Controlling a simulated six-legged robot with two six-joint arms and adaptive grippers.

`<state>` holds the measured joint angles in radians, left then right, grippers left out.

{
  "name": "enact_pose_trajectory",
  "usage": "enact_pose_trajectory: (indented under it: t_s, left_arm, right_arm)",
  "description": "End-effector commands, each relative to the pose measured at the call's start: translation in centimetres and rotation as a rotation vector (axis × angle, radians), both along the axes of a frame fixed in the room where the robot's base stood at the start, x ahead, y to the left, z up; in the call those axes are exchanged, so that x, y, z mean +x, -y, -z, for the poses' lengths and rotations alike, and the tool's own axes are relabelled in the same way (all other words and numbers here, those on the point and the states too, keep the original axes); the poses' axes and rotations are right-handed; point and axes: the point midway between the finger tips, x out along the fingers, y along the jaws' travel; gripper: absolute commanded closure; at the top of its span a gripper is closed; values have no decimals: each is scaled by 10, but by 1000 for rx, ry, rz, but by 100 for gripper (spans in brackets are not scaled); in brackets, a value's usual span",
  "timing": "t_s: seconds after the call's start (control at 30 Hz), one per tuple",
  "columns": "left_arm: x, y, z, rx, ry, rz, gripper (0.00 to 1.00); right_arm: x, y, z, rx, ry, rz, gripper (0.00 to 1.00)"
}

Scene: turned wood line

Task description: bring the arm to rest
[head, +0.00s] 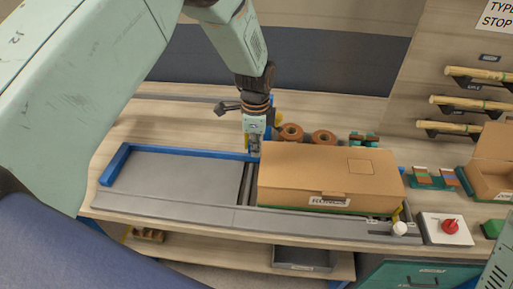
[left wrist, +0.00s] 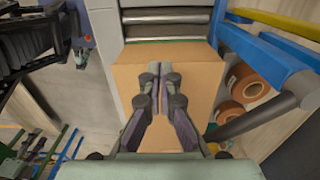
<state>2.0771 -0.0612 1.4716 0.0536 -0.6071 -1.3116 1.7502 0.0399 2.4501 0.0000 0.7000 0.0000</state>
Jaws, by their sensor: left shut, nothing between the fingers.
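My left gripper (head: 254,148) hangs from my pale green left arm at the left end of a closed cardboard box (head: 325,172), near its back corner. I cannot tell whether the fingertips touch the box. My right gripper is in neither view.
The box sits on a grey conveyor (head: 180,180) with a blue rail (head: 115,165). Behind stand brown tape rolls (head: 291,132). A red knob (head: 450,226), an open carton (head: 490,175) and wooden rods on brackets (head: 480,74) are at right. The conveyor's left part is bare.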

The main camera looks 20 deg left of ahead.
Motion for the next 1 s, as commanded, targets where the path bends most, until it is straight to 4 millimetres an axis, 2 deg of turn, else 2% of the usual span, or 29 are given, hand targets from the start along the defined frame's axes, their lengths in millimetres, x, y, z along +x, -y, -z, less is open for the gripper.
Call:
enact_pose_trajectory:
  t_s: [0.03, 0.1, 0.27, 0.37, 0.43, 0.57, 0.7, 0.83, 1.0]
  left_arm:
    - [2, -1, -12, 0, 6, -2, 100]
    - [2, -1, -18, 0, 4, -3, 100]
    - [1, -2, -21, 0, 2, -5, 100]
    - [-8, -4, -9, 0, -3, -39, 100]
    - [-24, -6, 12, 2, -10, -107, 100]
    - [-78, -14, 63, 7, -15, -322, 100]
    - [-148, -21, 106, 10, -15, -578, 100]
    - [-214, -25, 128, 12, -15, -812, 100]
    - [-286, -27, 134, 8, -12, -1067, 100]
  right_arm:
    - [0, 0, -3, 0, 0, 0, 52]
    - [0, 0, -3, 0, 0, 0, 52]
    - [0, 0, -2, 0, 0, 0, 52]
    - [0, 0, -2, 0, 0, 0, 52]
    - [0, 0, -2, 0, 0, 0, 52]
    - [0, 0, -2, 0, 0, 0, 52]
    - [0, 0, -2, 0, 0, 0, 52]
    - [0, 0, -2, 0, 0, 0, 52]
    - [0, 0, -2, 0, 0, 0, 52]
